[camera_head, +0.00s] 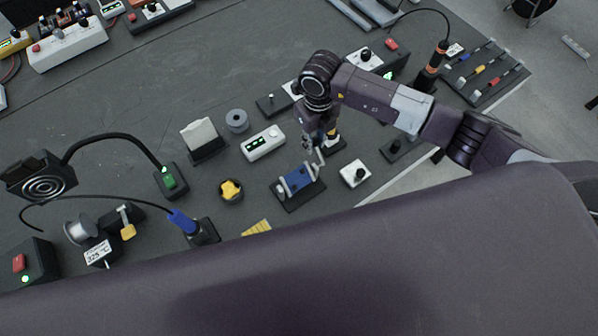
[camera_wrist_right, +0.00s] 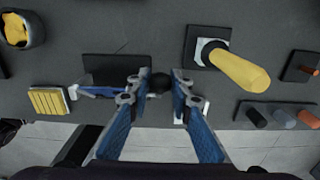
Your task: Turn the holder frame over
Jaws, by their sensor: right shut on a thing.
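The holder frame (camera_head: 301,178) carries a blue board between pale end posts on a black base, right of centre in the head view. In the right wrist view its blue and white frame (camera_wrist_right: 100,92) is seen nearly edge-on, partly behind the fingers. My right gripper (camera_head: 313,146) is at the frame's upper right end in the head view. In the wrist view its blue fingers (camera_wrist_right: 161,84) are shut on a small black knob at the frame's end. The fingers hide part of the frame. My left gripper is not in view.
A yellow-handled tool on a white pad (camera_wrist_right: 240,70) stands close beside the gripper. A white switch box (camera_head: 355,173), a white display box (camera_head: 263,143) and a yellow pot (camera_head: 231,190) surround the holder. Bare bench (camera_head: 220,85) lies farther back.

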